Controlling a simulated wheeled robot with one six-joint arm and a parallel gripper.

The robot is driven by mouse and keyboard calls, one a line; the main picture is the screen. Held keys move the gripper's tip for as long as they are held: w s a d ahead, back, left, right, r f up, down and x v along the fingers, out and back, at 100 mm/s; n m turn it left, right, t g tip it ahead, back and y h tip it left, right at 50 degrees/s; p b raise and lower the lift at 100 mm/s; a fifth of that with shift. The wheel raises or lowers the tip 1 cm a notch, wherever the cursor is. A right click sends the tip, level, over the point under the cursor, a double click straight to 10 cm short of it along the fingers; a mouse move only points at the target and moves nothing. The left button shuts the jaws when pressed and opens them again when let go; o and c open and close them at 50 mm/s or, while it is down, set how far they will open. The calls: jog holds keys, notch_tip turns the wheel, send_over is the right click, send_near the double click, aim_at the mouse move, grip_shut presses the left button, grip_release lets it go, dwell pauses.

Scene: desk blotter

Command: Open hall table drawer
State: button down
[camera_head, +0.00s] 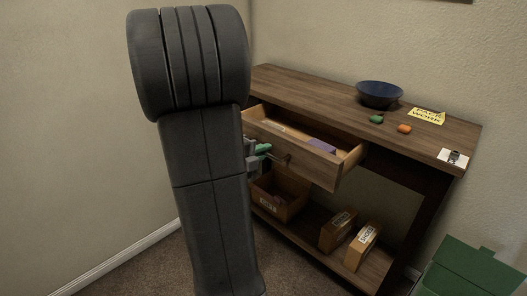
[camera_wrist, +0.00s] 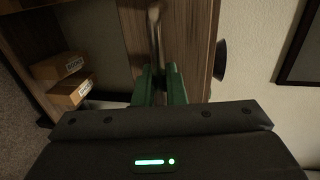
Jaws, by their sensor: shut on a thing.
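The hall table drawer (camera_head: 308,161) is pulled out from the wooden hall table (camera_head: 300,84), with its inside showing. A purple item (camera_head: 322,146) lies in it. My gripper (camera_head: 262,150) is at the drawer front, its green fingertips at the handle (camera_head: 284,159), partly hidden behind my arm. In the wrist view my gripper (camera_wrist: 159,88) has its green fingers on either side of the metal handle (camera_wrist: 154,30), shut on it. The wooden drawer front (camera_wrist: 190,45) fills the middle of that view.
On the tabletop are a blue bowl (camera_head: 379,94), a yellow note (camera_head: 426,116), a green item (camera_head: 376,119), an orange item (camera_head: 404,129) and a white card (camera_head: 453,157). Labelled boxes (camera_head: 362,246) stand on the lower shelf. A green bin (camera_head: 470,270) is at lower right.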

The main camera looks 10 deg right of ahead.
jog(key=c, duration=1.6)
grip_release()
jog(key=shift+c, duration=0.2)
jog(key=p+v, duration=0.3)
jog(key=v, duration=1.1)
jog(key=shift+w+d, duration=0.1)
jog(key=b+x, duration=0.3)
jog(key=x, duration=1.1)
jog(key=shift+r, duration=0.1)
